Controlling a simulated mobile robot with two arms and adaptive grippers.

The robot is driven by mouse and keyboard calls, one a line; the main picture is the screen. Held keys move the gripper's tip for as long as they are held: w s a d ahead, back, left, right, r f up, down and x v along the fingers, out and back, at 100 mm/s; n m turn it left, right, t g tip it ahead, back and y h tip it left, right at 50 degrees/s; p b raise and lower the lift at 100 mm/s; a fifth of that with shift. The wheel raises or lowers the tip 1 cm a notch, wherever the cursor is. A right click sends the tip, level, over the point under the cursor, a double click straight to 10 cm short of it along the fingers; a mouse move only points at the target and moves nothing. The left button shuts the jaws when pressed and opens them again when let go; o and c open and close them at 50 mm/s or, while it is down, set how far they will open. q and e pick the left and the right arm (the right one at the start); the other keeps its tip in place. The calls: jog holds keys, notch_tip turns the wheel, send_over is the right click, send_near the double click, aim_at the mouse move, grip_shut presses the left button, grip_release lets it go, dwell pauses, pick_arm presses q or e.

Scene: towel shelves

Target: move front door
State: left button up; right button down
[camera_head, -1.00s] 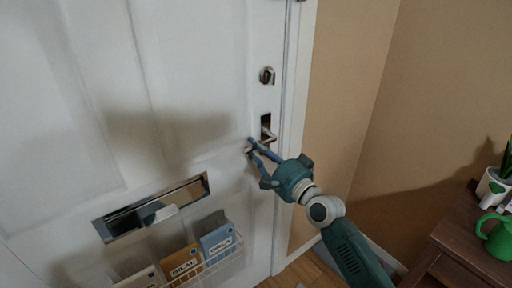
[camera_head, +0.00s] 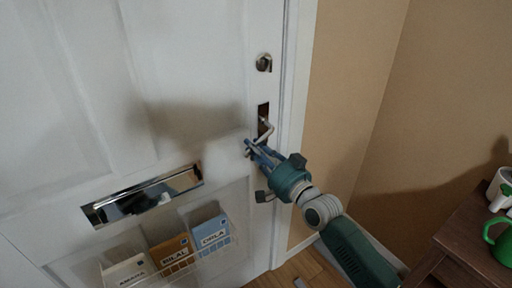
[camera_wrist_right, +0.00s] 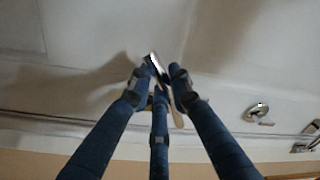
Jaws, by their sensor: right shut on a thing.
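The front door (camera_head: 75,130) is a white panelled door that fills the left of the head view and looks closed against its white frame. Its lever handle (camera_head: 267,130) sits on a dark plate near the right edge, under a round lock (camera_head: 264,62). My right gripper (camera_head: 250,148) reaches in from the lower right and is shut on the handle's lever, at its free end. In the right wrist view, the blue fingers (camera_wrist_right: 162,80) close around the metal lever (camera_wrist_right: 176,112). My left gripper is not in view.
A chrome mail slot (camera_head: 145,196) and a clear rack with labelled envelopes (camera_head: 210,235) are on the door's lower part. A dark wooden table (camera_head: 462,235) with a green watering can (camera_head: 497,238) stands at the right. Beige wall (camera_head: 345,110) lies between.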

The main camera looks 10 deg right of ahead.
jog(key=shift+w+d+n, duration=0.1)
jog(key=shift+n, duration=0.2)
jog(key=shift+d+f+n, duration=0.1)
jog(key=shift+f+n, duration=0.05)
jog(key=shift+n, duration=0.15)
jog(key=shift+d, duration=0.1)
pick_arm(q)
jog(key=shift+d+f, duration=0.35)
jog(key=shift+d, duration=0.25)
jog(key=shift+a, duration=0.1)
pick_arm(e)
jog(key=shift+f, duration=0.1)
